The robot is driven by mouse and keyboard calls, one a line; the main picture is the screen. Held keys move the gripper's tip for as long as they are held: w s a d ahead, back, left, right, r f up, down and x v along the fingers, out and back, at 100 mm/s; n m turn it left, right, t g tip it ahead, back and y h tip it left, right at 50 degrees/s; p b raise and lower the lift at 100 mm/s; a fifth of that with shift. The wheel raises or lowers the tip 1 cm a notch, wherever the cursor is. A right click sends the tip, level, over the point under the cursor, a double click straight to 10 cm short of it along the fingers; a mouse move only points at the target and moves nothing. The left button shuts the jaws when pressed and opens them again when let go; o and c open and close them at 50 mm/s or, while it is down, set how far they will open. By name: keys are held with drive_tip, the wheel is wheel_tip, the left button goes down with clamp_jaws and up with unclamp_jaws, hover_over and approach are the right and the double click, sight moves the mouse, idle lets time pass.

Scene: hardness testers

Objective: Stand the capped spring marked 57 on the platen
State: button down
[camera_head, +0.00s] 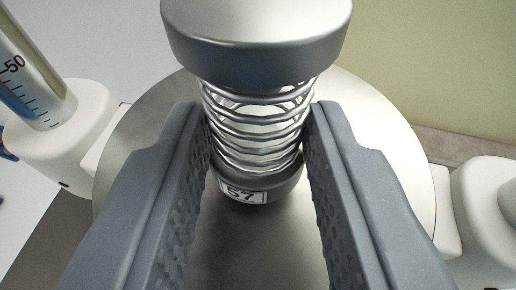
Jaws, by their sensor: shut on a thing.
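The capped spring marked 57 (258,125) is upright in the middle of the view. It has a wide metal top cap, open silver coils and a dark lower cap with a white 57 label. My gripper (257,120) is shut on it, with one grey ridged finger on each side of the lower coils. The platen (385,140) is a round metal disc below and around the spring. I cannot tell whether the lower cap touches the platen or hangs just above it.
Another white rounded part (490,205) stands at the right edge. A plain yellow-green wall is behind at the right.

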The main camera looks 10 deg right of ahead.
drive_tip(key=shift+w+d, duration=0.25)
drive_tip(key=shift+w, duration=0.45)
drive_tip(key=shift+f+b, duration=0.35)
drive_tip(key=shift+f, duration=0.05)
drive_tip(key=shift+f, duration=0.15)
drive_tip(key=shift+s+p, duration=0.15)
drive_tip(key=shift+p, duration=0.25)
idle(0.6)
idle(0.4)
drive_tip(key=c, duration=0.7)
unclamp_jaws()
drive_tip(key=shift+s, duration=0.1)
drive_tip(key=shift+s+a, duration=0.2)
drive_tip(key=shift+s, duration=1.5)
drive_tip(key=shift+s+a, duration=0.15)
drive_tip(key=shift+s, duration=1.55)
